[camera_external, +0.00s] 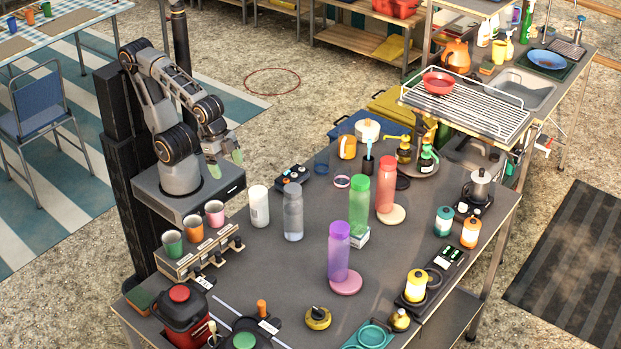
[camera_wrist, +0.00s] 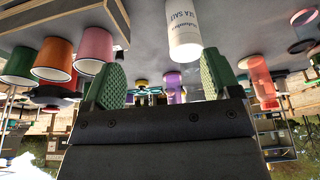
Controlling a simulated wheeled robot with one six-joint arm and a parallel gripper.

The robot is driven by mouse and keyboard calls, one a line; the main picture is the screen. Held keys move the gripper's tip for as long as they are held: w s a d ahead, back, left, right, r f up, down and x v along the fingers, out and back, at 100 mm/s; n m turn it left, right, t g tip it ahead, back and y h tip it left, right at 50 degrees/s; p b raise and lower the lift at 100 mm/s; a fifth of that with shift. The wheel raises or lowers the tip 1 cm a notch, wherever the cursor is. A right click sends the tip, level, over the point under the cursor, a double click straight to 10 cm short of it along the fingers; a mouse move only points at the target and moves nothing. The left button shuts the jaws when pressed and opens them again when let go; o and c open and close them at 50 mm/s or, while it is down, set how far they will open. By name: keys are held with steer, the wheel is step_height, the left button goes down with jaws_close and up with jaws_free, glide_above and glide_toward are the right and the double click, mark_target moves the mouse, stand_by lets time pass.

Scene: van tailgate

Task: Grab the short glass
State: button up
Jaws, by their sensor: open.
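My gripper (camera_external: 225,162) is open and empty, raised above the left back part of the grey table. Its two green finger pads also show in the wrist view (camera_wrist: 160,86). The short open vessels are a green cup (camera_external: 172,243), an orange cup (camera_external: 193,228) and a pink cup (camera_external: 214,213) in a row on a rack at the table's left. They also show at the left of the wrist view, with the pink cup (camera_wrist: 95,48) nearest the fingers. None touches my gripper.
A white sea salt shaker (camera_external: 259,206) and a grey bottle (camera_external: 293,212) stand in front of my gripper. Tall green (camera_external: 359,200), red (camera_external: 386,185) and purple (camera_external: 338,250) bottles stand mid-table.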

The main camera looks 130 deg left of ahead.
steer(key=shift+o, duration=0.6)
steer(key=n+g+p, duration=0.2)
steer(key=n, duration=0.5)
glide_above(342, 176)
steer(key=s+a, duration=0.2)
steer(key=s, duration=0.1)
step_height(342, 176, down, 3)
steer(key=shift+y, duration=0.4)
steer(key=f, duration=0.5)
steer(key=w+f, duration=0.1)
steer(key=f, duration=0.1)
steer(key=shift+a+f, duration=0.3)
steer(key=shift+f, duration=0.05)
steer(key=shift+w+f+p, duration=0.15)
steer(key=shift+f+p, duration=0.25)
steer(key=shift+f, duration=1)
steer(key=shift+w+f+p, duration=0.15)
steer(key=shift+f+p, duration=0.25)
steer(key=shift+f, duration=0.95)
